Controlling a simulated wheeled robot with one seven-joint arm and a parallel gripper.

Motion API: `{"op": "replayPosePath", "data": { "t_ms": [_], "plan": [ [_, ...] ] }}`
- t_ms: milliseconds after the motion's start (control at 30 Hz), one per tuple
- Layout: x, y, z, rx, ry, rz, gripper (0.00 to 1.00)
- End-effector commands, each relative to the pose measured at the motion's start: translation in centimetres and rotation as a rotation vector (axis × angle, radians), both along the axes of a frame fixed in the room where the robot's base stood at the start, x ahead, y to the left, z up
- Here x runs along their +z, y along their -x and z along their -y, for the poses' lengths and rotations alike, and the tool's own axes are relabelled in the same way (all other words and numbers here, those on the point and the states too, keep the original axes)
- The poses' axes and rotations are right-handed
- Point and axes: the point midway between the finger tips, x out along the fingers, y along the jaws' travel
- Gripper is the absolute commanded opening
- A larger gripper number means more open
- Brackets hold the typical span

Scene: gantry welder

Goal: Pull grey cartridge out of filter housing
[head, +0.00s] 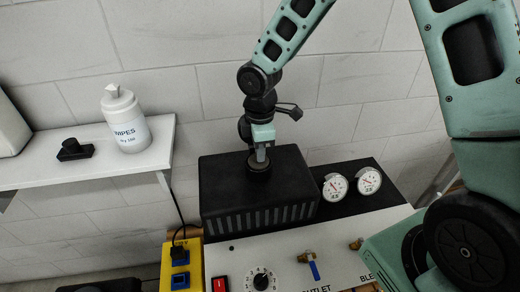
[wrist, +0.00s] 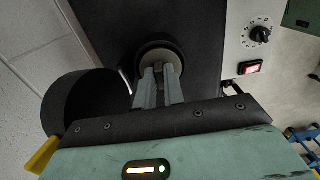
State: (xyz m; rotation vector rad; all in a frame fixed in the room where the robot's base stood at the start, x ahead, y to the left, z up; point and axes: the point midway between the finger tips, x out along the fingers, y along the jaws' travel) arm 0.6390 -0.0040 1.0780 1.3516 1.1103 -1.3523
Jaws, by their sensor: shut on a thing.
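The filter housing (head: 225,184) is a black box with a slotted front and a round black collar (head: 259,170) on its top. My gripper (head: 260,155) points down at this collar, its fingers close together. In the wrist view my gripper (wrist: 160,76) has its two green-grey fingers shut on the grey cartridge (wrist: 160,57) inside the dark round collar (wrist: 143,53). Most of the cartridge is hidden by the fingers and the collar. How deep it sits cannot be told.
Two round gauges (head: 352,184) stand right of the housing. A pale panel in front carries a dial (head: 261,282), a red switch (head: 219,284) and a blue-handled valve (head: 313,268). A wipes bottle (head: 126,122) and a small black object (head: 74,150) are on the left shelf (head: 105,167).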

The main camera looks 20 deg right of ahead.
Motion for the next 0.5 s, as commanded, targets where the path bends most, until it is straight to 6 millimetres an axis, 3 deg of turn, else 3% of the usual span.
{"op": "replayPosePath", "data": {
  "t_ms": [500],
  "plan": [
    [1.4,0.0,0.0,0.000,0.000,0.000,0.00]
  ]
}}
